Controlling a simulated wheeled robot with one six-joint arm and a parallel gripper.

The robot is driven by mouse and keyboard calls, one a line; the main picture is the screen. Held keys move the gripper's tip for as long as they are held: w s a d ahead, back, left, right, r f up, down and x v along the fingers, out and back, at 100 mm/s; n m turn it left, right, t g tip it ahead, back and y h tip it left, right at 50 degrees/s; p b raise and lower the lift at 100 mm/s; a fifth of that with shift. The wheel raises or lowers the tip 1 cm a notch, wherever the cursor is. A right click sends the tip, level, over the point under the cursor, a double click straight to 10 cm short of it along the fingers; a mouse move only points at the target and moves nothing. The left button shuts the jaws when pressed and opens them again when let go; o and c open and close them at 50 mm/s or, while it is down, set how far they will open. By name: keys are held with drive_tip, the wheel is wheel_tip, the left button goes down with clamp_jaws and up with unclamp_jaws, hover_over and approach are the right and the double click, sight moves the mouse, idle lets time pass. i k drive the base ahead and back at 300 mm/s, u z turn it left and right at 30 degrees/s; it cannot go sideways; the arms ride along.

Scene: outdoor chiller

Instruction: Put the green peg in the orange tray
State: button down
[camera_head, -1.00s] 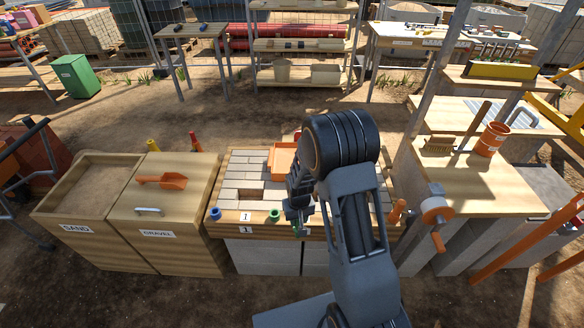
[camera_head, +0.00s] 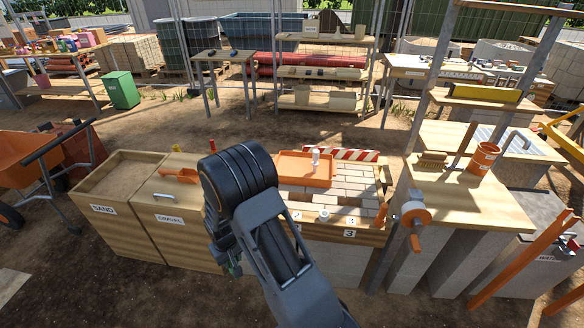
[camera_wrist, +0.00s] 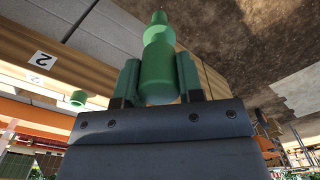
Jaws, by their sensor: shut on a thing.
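The green peg (camera_wrist: 158,62) is between the two fingers of my gripper (camera_wrist: 158,82) in the wrist view, and the gripper is shut on it. In the head view my gripper (camera_head: 228,262) is low at the front left of the brick-topped bench, mostly hidden by my arm; only a bit of green shows there. The orange tray (camera_head: 292,178) lies on the back left of the bench top, apart from the gripper. A white upright object (camera_head: 315,158) stands at the tray.
The bench's front ledge (camera_head: 345,232) carries number labels and a white round piece (camera_head: 324,215). A green round piece (camera_wrist: 78,98) is on the ledge in the wrist view. A gravel bin (camera_head: 170,205) stands left; a red-white striped bar (camera_head: 355,155) lies behind.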

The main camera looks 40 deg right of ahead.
sight(292, 170)
drive_tip(key=z, duration=0.05)
drive_tip(key=i, duration=0.85)
drive_tip(key=z, duration=0.45)
